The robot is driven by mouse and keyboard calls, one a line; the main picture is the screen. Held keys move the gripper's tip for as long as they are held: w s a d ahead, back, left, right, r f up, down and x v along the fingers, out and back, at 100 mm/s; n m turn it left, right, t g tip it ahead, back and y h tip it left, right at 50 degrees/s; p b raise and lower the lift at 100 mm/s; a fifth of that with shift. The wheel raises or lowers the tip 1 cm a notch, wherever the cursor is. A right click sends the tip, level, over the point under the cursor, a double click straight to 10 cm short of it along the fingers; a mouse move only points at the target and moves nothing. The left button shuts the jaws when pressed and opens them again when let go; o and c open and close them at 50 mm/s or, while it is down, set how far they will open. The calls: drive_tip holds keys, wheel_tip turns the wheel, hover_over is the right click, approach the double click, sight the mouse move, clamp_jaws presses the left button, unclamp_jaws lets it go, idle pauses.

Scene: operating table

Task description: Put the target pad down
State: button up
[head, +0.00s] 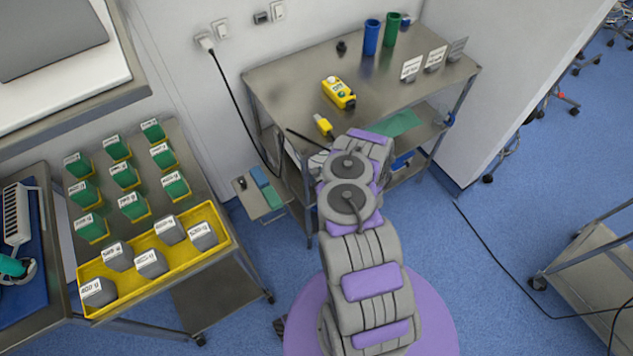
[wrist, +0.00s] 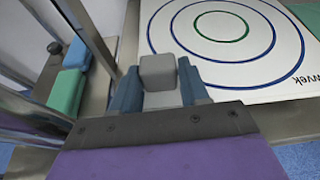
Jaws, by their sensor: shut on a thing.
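The target pad (wrist: 281,82) is a white board with blue and green rings and dark lettering, in the wrist view. A grey block (wrist: 158,70) at its near edge sits between the blue fingers of my gripper (wrist: 158,92). The gripper is shut on this block, which looks like the pad's grip. A metal surface (wrist: 290,119) shows beneath the pad; I cannot tell whether the pad touches it.
The metal table (head: 290,85) carries a yellow device (head: 339,92), a blue cup (head: 371,38), a green cup (head: 391,30) and white cards (head: 411,68). A green sheet (head: 397,123) lies on its lower shelf. Blue and green blocks (wrist: 70,75) sit left of a metal post.

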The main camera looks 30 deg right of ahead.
drive_tip(key=shift+a+f, duration=0.15)
drive_tip(key=shift+f, duration=0.3)
wheel_tip(320, 180, down, 3)
drive_tip(key=shift+r+b, duration=0.15)
drive_tip(key=shift+b, duration=0.5)
drive_tip(key=shift+w+f, duration=0.15)
drive_tip(key=shift+f, duration=0.05)
drive_tip(key=o, duration=1.3)
drive_tip(key=shift+r, duration=0.1)
drive_tip(key=p+v, duration=0.4)
drive_tip(key=v, duration=0.8)
